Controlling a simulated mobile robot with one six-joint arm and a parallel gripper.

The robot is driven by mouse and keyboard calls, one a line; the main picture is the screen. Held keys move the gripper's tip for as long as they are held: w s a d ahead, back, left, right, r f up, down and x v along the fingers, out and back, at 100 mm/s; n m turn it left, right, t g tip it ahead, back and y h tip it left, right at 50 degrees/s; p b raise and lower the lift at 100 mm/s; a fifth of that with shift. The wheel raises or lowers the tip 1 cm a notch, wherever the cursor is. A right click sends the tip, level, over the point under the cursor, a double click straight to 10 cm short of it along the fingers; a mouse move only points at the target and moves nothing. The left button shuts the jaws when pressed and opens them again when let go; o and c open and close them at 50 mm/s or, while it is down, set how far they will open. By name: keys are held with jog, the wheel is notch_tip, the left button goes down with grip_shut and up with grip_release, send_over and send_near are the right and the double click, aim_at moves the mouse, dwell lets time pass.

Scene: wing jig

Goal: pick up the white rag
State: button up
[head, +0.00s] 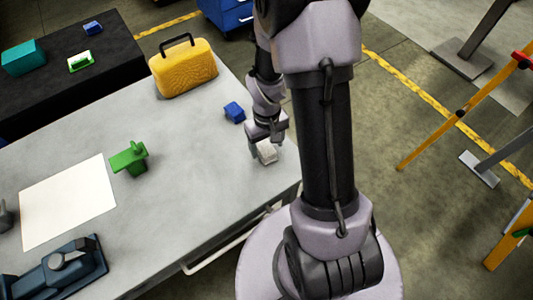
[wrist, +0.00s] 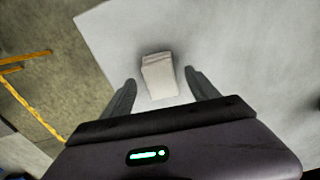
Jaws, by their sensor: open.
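The white rag (head: 267,153) is a small folded block lying on the grey table (head: 190,165) near its right edge in the head view. In the wrist view the rag (wrist: 159,76) lies ahead of and between my two fingertips. My gripper (wrist: 161,82) is open and empty, with clear gaps on both sides of the rag. In the head view my gripper (head: 268,140) is just above and beside the rag; its fingertips are partly hidden there.
A blue block (head: 235,112) lies close to my gripper. A yellow case (head: 183,68), a green clamp-like part (head: 130,158), a white sheet (head: 68,200) and a dark blue tool (head: 65,270) are on the table. The table around the rag is bare.

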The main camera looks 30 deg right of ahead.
notch_tip(320, 180, down, 3)
jog(key=shift+w+r+b, duration=0.1)
jog(key=shift+b, duration=0.2)
jog(key=shift+r, duration=0.1)
jog(key=shift+c, duration=0.7)
jog(key=c, duration=1.3)
jog(key=shift+r, duration=0.15)
jog(key=shift+r+p, duration=0.35)
jog(key=shift+p, duration=0.1)
jog(key=r, duration=0.1)
jog(key=r+p, duration=0.1)
jog(key=r, duration=0.1)
jog(key=shift+a+p, duration=0.3)
jog(key=shift+a, duration=0.1)
jog(key=a, duration=0.5)
jog(key=a+p, duration=0.1)
jog(key=a, duration=0.4)
jog(key=a+r+p, duration=0.1)
jog(key=a, duration=0.4)
jog(key=shift+w+a, duration=0.1)
jog(key=shift+w, duration=0.05)
